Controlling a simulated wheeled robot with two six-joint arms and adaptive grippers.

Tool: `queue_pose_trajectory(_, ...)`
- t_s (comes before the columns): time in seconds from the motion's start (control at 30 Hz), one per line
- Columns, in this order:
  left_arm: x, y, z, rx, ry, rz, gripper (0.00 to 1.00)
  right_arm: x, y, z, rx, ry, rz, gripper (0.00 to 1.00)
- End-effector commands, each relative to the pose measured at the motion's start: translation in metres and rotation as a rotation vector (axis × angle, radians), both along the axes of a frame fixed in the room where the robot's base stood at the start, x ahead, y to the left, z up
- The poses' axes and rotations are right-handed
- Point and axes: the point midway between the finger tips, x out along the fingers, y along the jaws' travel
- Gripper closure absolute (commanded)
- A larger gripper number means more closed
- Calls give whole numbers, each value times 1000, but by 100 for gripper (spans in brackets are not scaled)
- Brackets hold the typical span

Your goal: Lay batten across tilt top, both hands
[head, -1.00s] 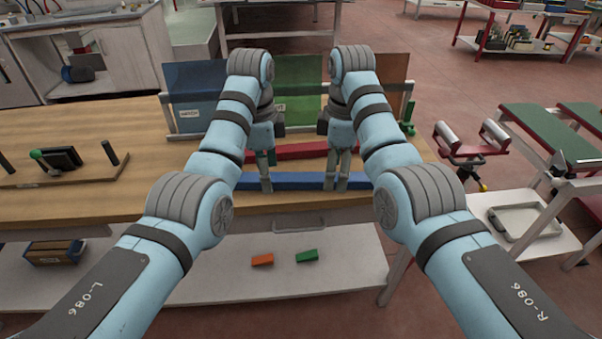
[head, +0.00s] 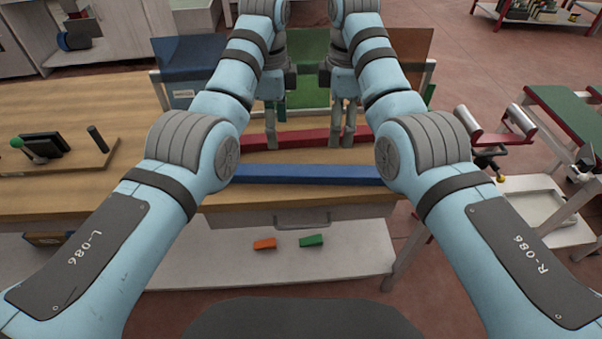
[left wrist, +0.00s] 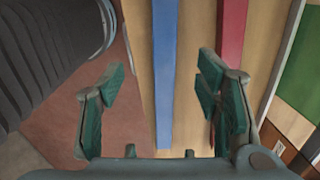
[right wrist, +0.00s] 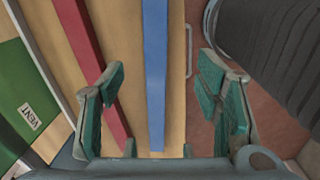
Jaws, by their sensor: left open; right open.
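Two long bars lie on the wooden bench (head: 70,100): a blue one (head: 310,174) along the front and a red one (head: 305,138) behind it. Which is the batten, I cannot tell. My left gripper (head: 271,135) and my right gripper (head: 343,135) are open, empty and side by side above the bars. In the left wrist view the blue bar (left wrist: 165,80) runs below and between the open fingers, with the red bar (left wrist: 232,35) off to the right. In the right wrist view the blue bar (right wrist: 155,80) is likewise between the fingers. My forearms hide the bar ends.
Blue (head: 187,72), green and orange panels stand behind the bars. A board with a dark block and pegs (head: 60,150) lies at the left. Orange (head: 264,244) and green (head: 312,240) wedges lie on the lower shelf. A roller stand (head: 495,135) and green-topped table (head: 570,110) stand right.

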Motion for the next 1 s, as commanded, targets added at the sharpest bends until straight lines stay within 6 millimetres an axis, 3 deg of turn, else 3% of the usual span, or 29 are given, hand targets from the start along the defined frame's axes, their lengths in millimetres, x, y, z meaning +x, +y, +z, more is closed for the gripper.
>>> queue_pose_trajectory(0.6, 1, 3, -115, 1, 2, 5, 42, 1, 2, -115, 0, 1, 4, 42)
queue_pose_trajectory(0.8, 1, 3, -134, 0, 2, 5, 42, 1, 2, -134, 0, -1, 3, 42)
queue_pose_trajectory(1.0, 1, 3, -136, 0, 0, 6, 42, 1, 2, -136, 1, -1, 3, 42)
